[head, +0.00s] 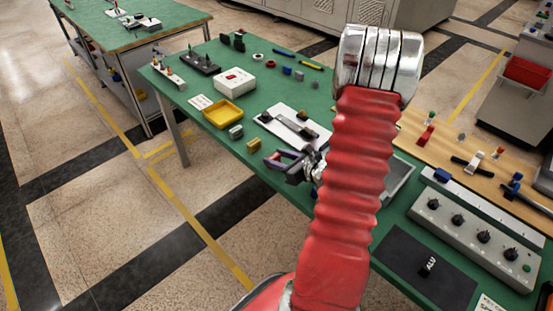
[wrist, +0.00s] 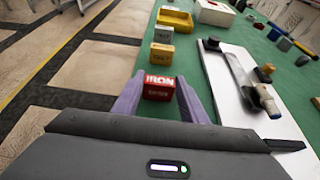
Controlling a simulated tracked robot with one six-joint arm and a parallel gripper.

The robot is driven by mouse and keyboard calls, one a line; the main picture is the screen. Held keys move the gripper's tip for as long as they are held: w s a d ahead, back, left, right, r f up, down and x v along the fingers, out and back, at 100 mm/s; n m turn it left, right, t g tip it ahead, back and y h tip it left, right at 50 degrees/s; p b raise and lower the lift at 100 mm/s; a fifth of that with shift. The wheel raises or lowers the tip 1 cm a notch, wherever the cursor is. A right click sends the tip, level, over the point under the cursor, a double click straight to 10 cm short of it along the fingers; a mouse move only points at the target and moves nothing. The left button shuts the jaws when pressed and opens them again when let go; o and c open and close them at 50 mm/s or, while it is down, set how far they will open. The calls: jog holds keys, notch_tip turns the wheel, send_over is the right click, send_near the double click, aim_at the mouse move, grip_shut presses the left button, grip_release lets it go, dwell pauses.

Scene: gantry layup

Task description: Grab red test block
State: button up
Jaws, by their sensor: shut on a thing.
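The red test block (wrist: 158,87), with "IRON" in white letters on its face, sits between the two purple fingers of my gripper (wrist: 157,93) in the wrist view. The fingers are closed against its sides. In the head view my gripper (head: 280,160) is low over the front edge of the green table (head: 190,95), left of my red arm. The block cannot be made out clearly there. The wrist view does not show whether the block's underside touches the table.
A tan block (wrist: 162,54) and a grey block (wrist: 163,35) stand in line beyond, then a yellow tray (head: 223,114). A white board with a dark lever (head: 293,128) lies close to the gripper's right. A control box with knobs (head: 470,225) stands at right.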

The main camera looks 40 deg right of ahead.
notch_tip(320, 180, up, 10)
dwell(0.7)
